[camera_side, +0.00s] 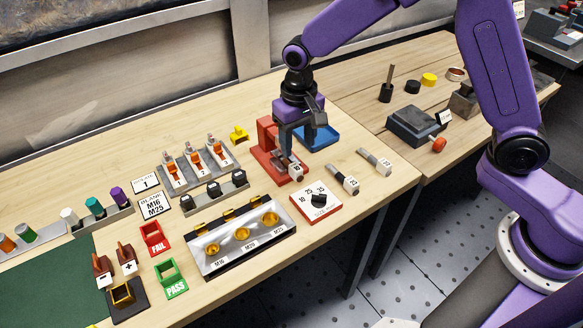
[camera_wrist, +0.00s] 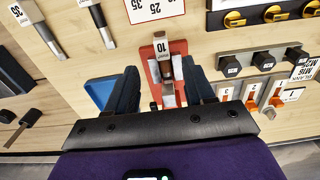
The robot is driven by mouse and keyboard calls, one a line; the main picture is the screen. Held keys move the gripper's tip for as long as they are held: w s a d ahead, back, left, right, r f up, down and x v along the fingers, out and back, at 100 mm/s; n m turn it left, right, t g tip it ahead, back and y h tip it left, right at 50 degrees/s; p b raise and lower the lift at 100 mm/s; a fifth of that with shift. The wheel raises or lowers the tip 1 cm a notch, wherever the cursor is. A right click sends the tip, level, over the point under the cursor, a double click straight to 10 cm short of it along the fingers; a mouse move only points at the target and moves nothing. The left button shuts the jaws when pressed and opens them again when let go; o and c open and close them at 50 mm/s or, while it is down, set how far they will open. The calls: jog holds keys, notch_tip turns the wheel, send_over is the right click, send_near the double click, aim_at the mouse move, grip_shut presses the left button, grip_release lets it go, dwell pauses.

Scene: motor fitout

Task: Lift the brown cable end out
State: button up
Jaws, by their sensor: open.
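My gripper (camera_side: 291,152) is open and points down over the red fixture (camera_side: 267,137). In the wrist view my gripper (camera_wrist: 163,84) has its two dark fingers apart, one on each side of the red fixture (camera_wrist: 152,53). A cable end labelled 10 (camera_wrist: 162,47) sits in the fixture, between the fingers and apart from them as far as I can see. Its label also shows in the side view (camera_side: 296,171). A brownish part shows beside the label, but whether this is the brown cable end is hard to tell. The fingers hide much of the fixture in the side view.
A blue tray (camera_side: 327,138) lies close behind my gripper. Cable ends labelled 25 (camera_side: 343,180) and 35 (camera_side: 375,161) lie to the right. A size dial (camera_side: 316,201) is in front. A rack with orange parts (camera_side: 197,163) stands to the left.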

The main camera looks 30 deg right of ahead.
aim_at(297, 168)
jog(key=shift+a+f, duration=0.1)
jog(key=shift+f, duration=4)
grip_shut()
